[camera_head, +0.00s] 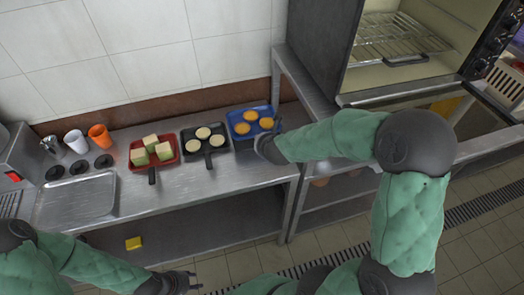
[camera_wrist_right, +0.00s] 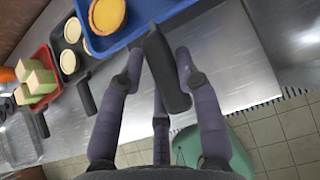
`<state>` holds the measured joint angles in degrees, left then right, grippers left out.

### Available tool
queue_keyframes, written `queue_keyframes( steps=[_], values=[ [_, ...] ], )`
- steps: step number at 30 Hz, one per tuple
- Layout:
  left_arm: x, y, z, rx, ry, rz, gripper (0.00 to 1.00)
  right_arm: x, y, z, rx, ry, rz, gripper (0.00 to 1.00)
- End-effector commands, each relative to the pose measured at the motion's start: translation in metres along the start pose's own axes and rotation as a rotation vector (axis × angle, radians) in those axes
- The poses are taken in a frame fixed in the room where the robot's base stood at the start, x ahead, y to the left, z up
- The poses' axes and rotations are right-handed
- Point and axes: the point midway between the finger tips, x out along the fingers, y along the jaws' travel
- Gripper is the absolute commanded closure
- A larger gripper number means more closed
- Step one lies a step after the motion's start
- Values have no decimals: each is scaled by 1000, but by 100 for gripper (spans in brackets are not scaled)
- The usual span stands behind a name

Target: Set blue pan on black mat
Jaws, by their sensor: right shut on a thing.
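The blue pan (camera_head: 232,123) holds several orange round pieces and is at the right end of the steel counter, beside a black pan. In the wrist view the blue pan (camera_wrist_right: 136,36) is at the top, its dark handle (camera_wrist_right: 165,72) running between my gripper's fingers. My right gripper (camera_head: 264,144) is shut on that handle; its fingers (camera_wrist_right: 158,68) show on both sides of it. I cannot tell whether the pan touches the counter. My left gripper (camera_head: 192,280) is open and empty, low in front of the counter. I cannot make out a separate black mat.
The black pan (camera_head: 208,160) with pale rounds and the red pan (camera_head: 152,174) with cubes stand left of the blue one. Cups (camera_head: 99,136) and a steel tray (camera_head: 76,200) are farther left. An open oven (camera_head: 385,60) and its shelf frame are right.

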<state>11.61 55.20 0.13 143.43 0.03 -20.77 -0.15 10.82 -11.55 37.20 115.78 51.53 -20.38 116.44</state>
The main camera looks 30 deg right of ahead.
Motion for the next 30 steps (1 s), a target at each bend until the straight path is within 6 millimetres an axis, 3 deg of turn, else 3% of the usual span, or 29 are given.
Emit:
queue_keyframes(
  steps=[3, 13, 16, 27, 28, 30],
  values=[
    [12, -4, 0, 0, -1, 0, 60, 24, -5, -4, 1, -1, -2, 100],
    [21, -8, -1, 0, 0, 0, 60, 53, -10, -7, 1, -2, -1, 100],
    [30, -11, -1, 0, 0, 0, 60, 64, -9, -20, 0, 0, -1, 100],
    [34, -12, -1, 0, 0, 0, 60, 71, -9, -27, 1, -3, -1, 100],
    [34, -12, -1, 0, 0, 0, 60, 72, -8, -28, 1, 1, 0, 61],
    [34, -12, -1, 0, 0, 0, 60, 72, -8, -28, 1, 1, 0, 43]
  ],
)
